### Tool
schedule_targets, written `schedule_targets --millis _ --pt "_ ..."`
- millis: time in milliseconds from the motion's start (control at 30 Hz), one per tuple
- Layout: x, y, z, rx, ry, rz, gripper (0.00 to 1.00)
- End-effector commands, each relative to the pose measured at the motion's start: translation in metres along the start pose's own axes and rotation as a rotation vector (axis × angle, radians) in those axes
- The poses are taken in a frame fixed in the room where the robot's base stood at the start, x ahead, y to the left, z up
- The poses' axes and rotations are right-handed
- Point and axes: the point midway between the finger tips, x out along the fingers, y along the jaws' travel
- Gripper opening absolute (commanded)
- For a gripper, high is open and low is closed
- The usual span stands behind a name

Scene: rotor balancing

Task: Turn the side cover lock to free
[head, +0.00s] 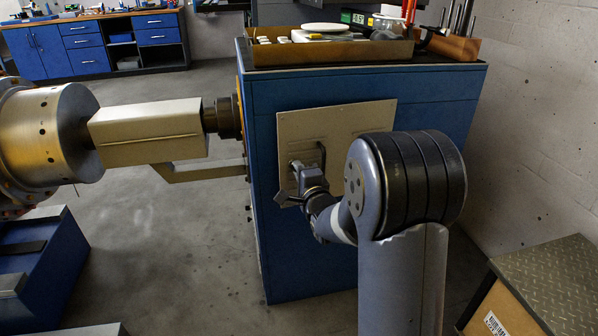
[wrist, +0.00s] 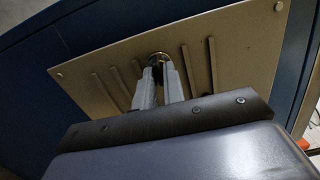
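The side cover (head: 348,118) is a beige panel with slots on the side of the blue cabinet (head: 300,250). It also shows in the wrist view (wrist: 105,60), tilted in the picture. The lock (wrist: 160,57) is a small round metal part on the cover, just at my fingertips and partly hidden by them. My gripper (head: 292,180) is at the cover's lower left in the head view. In the wrist view its two fingers (wrist: 159,72) are close together at the lock. I cannot tell whether they grip it, or which way the lock is turned.
A dark handle (head: 322,158) stands on the cover beside my gripper. A machine spindle with a beige block (head: 150,130) extends left of the cabinet. A wooden tray (head: 330,52) lies on top. A crate (head: 535,290) stands at the lower right.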

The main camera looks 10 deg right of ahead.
Motion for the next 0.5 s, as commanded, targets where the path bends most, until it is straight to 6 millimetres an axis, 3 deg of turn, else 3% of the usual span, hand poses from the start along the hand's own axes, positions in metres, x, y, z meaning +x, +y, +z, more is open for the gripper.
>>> schedule_targets --millis 200,500 --pt "0.0 0.0001 0.0001 -0.001 0.0 0.0 0.27" --pt "-0.0032 -0.0006 0.0002 -0.002 -0.001 0.0 0.27"
